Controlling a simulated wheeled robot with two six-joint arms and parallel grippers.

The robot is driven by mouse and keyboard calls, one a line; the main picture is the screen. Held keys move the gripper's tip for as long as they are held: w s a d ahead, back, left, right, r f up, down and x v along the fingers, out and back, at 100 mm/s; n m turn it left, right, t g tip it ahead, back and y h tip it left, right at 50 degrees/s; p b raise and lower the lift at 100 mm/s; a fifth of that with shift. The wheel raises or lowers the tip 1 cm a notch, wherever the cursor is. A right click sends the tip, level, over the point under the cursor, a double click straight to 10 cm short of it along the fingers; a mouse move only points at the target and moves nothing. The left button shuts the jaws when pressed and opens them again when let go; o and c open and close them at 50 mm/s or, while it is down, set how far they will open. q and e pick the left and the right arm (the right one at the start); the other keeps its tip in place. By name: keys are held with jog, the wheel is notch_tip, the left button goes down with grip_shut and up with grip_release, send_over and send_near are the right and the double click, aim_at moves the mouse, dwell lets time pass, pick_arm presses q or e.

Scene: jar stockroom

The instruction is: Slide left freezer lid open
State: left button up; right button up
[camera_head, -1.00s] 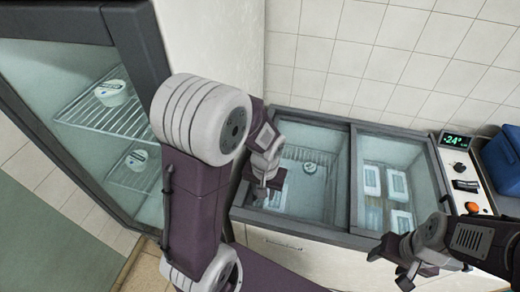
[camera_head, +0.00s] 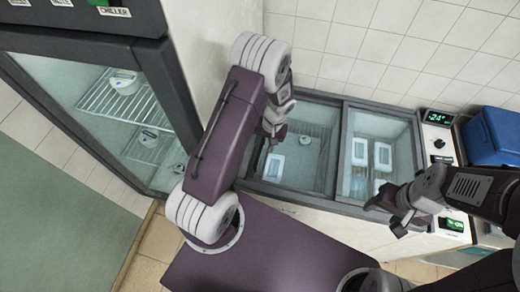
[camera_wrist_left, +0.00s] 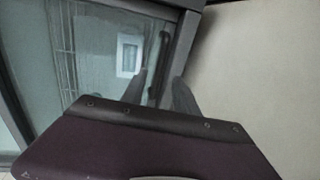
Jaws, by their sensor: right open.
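The chest freezer has two glass lids in dark frames, side by side. The left freezer lid (camera_head: 318,157) lies on the left half and looks closed. In the left wrist view its dark frame (camera_wrist_left: 187,35) shows, with a dark bar handle (camera_wrist_left: 161,55) near the corner. My left gripper (camera_wrist_left: 158,82) is open, its two fingers apart on either side of the handle's lower end; I cannot tell whether they touch it. In the head view my left arm partly hides that gripper and the lid's left edge. My right gripper (camera_head: 385,205) is open and empty before the freezer's front right.
The right lid (camera_head: 386,128) covers white boxes (camera_head: 382,155). A control panel (camera_head: 438,145) and blue bin (camera_head: 490,138) stand at the right. A glass-door chiller (camera_head: 110,120) is at the left, close to my left arm. A tiled wall rises behind.

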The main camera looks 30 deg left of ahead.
aim_at(259, 153)
pick_arm(q)
jog(key=f, duration=0.3)
jog(key=a+f, duration=0.1)
jog(key=f, duration=0.2)
jog(key=shift+s+a+f+p, duration=0.15)
jog(key=shift+a+f+p, duration=0.05)
jog(key=shift+f+p, duration=0.2)
grip_shut()
dwell(0.9)
